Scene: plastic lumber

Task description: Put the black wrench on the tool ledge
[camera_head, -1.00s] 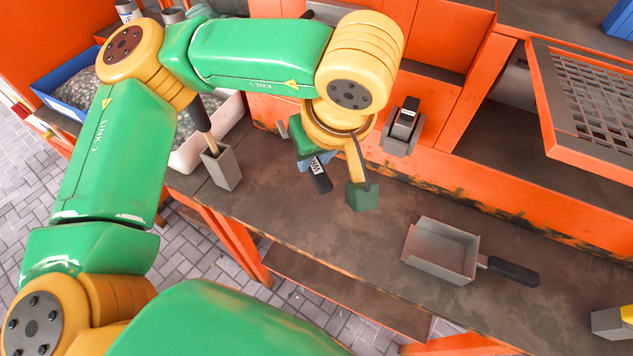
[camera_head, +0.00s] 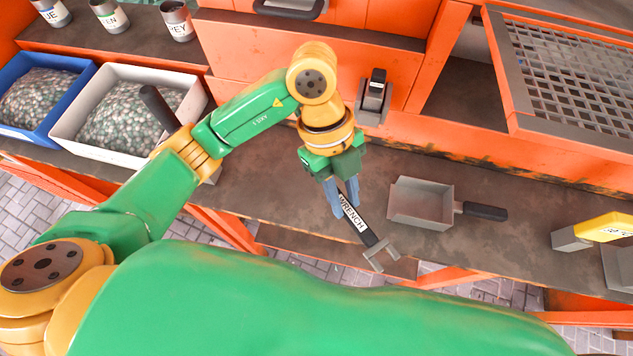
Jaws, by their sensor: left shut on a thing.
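The black wrench (camera_head: 352,218) carries a white WRENCH label and ends in a grey open jaw at its lower right. My left gripper (camera_head: 343,200) is shut on its upper end and points down. The wrench hangs tilted, and its jaw end shows in front of the bench's front edge. My right gripper is not in view. No surface is labelled as the tool ledge, so I cannot tell which one it is; a narrow brown shelf (camera_head: 300,244) shows below the bench front.
The brown workbench (camera_head: 270,190) holds a grey scoop (camera_head: 420,205) with a black handle and a yellow-handled tool (camera_head: 605,227) at right. White (camera_head: 62,142) and blue (camera_head: 12,130) bins of pellets stand left. A mesh-topped orange frame (camera_head: 510,90) juts out at upper right.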

